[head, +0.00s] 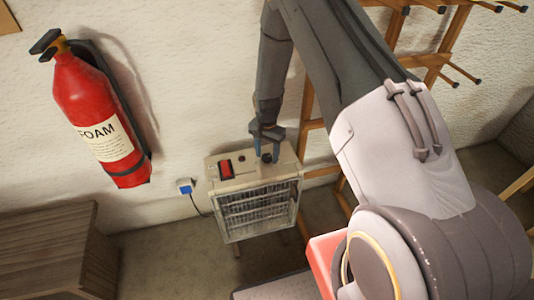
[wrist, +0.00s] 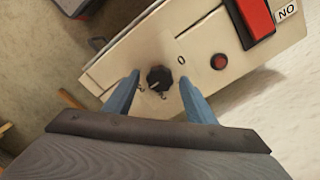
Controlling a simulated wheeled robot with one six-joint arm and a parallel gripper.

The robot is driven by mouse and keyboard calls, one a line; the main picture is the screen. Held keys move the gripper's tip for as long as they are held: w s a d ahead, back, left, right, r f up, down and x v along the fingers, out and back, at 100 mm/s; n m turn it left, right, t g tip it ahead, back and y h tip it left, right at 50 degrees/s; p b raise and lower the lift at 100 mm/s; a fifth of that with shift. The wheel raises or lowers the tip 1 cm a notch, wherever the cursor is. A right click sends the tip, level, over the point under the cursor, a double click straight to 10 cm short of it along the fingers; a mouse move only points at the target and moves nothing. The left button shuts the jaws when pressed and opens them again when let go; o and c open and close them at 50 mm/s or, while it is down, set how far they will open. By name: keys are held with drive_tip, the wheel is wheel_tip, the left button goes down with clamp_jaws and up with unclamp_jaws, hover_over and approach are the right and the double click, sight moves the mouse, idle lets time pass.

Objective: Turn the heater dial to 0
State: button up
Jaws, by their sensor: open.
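The heater (head: 258,205) is a beige box with a front grille, standing by the wall in the head view. Its dark round dial (wrist: 159,79) is on the beige top panel in the wrist view. A pale line on the dial appears to point to the lower left, while the 0 mark (wrist: 181,60) is at its upper right. Other small marks lie below the dial, too small to read. My gripper (head: 267,150) is over the heater's top. In the wrist view its two blue fingers (wrist: 159,83) are open on either side of the dial, with gaps visible; contact cannot be told.
A red rocker switch (head: 226,169) and a round red button (wrist: 219,61) share the panel. A fire extinguisher (head: 98,115) hangs on the left wall. A blue plug (head: 185,186) is beside the heater. A wooden rack (head: 312,130) stands behind my arm, and a wooden cabinet (head: 50,250) at lower left.

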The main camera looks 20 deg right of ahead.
drive_tip(key=shift+c, duration=0.2)
drive_tip(key=c, duration=1)
